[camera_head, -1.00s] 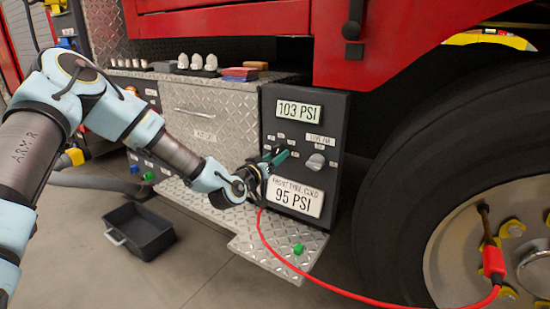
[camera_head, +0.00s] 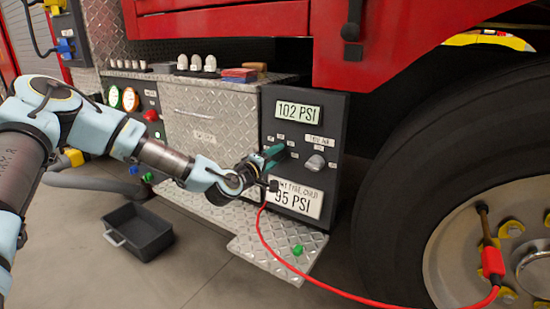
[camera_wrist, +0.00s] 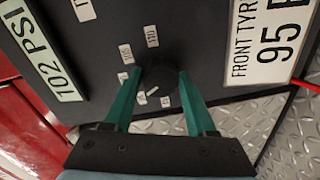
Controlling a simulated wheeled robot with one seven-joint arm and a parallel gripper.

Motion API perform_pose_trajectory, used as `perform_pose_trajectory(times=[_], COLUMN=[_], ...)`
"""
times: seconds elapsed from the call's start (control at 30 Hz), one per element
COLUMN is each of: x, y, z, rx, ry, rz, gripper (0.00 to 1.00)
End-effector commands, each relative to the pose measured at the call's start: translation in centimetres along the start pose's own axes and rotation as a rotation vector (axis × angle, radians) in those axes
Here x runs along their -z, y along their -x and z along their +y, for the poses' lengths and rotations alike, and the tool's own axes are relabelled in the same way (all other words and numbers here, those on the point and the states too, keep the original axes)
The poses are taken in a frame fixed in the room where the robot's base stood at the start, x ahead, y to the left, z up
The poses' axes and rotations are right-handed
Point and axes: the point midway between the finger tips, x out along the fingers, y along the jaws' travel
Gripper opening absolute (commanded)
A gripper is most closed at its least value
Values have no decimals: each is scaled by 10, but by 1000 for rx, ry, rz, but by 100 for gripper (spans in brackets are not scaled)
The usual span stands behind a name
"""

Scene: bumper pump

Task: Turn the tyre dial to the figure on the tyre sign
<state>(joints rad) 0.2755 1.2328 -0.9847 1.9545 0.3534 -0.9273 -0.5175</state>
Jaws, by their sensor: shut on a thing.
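The tyre dial (camera_wrist: 158,82) is a dark round knob on the black panel, ringed by small white number labels. My gripper (camera_wrist: 156,95) has its two green fingers on either side of the dial and is shut on it. In the head view my gripper (camera_head: 274,157) reaches the panel's left part and hides most of the dial. The tyre sign (camera_head: 297,198) is white and reads 95 PSI; its upper line is partly hidden by my wrist. The sign also shows in the wrist view (camera_wrist: 268,40). The display (camera_head: 299,111) reads 102 PSI, also in the wrist view (camera_wrist: 45,55).
A grey knob (camera_head: 315,162) sits right of the dial. A red hose (camera_head: 290,270) runs from the panel to the wheel (camera_head: 490,240). A metal step (camera_head: 275,250) with a green piece (camera_head: 297,249) lies below. A black bin (camera_head: 140,230) stands on the floor.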

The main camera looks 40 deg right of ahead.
Motion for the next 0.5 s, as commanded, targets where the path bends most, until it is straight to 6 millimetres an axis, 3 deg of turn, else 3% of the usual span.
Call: perform_pose_trajectory(times=[0.5], x=[1], y=[0], z=[0], rx=[2], ry=[255], rz=[-17], gripper=[1])
